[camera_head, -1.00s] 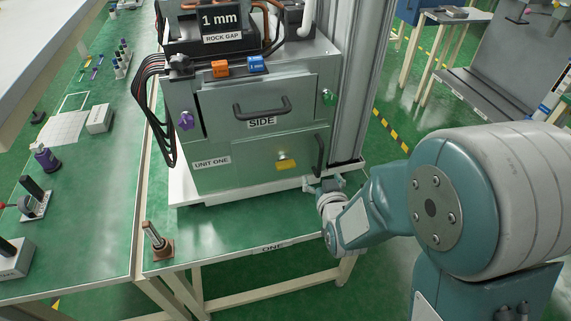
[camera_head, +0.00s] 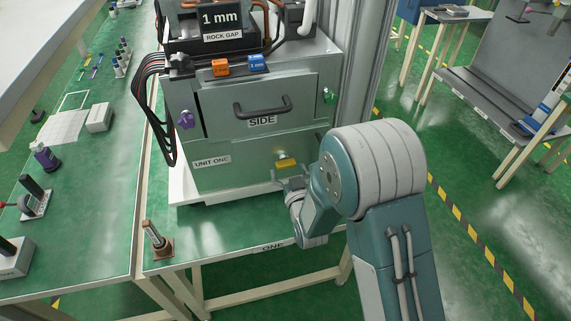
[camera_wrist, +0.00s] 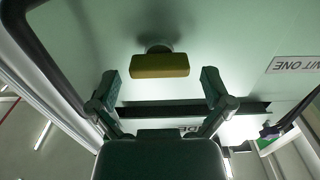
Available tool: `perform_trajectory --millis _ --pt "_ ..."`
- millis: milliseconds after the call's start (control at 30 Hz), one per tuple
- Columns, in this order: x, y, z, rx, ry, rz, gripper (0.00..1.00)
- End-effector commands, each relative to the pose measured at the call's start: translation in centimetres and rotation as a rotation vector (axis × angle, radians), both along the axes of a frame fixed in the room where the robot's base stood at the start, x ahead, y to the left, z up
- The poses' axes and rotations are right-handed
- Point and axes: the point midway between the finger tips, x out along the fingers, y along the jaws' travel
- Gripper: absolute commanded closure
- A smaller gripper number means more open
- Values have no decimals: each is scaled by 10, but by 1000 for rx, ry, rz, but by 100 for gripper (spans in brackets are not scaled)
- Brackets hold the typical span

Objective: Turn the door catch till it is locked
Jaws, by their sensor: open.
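The yellow door catch (camera_head: 287,164) is a short bar on a round boss, on the lower door (camera_head: 240,165) of the unit. It lies horizontal. In the wrist view the catch (camera_wrist: 160,65) sits just ahead, centred between my fingers. My gripper (camera_wrist: 163,88) is open and empty there, with a finger on each side and a gap to the catch. In the head view my gripper (camera_head: 288,181) is just below the catch, partly hidden by my wrist. The lower door looks closed.
A dark handle (camera_wrist: 42,60) runs along the left of the wrist view. The SIDE drawer (camera_head: 262,105) with its handle is above the door. A small post on a brown base (camera_head: 158,243) stands at the bench's front left corner.

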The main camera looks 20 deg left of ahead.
Motion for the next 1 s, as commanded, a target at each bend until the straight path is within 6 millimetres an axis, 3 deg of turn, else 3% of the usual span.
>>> perform_trajectory --millis 200,467,500,633,667,1000 --pt "18 10 0 0 0 0 0" --pt "20 11 0 -1 1 0 0" --pt "20 11 0 -1 1 0 4" --pt "20 11 0 0 0 0 62" --pt "20 11 0 0 0 0 68" --pt "20 12 0 18 11 0 68"
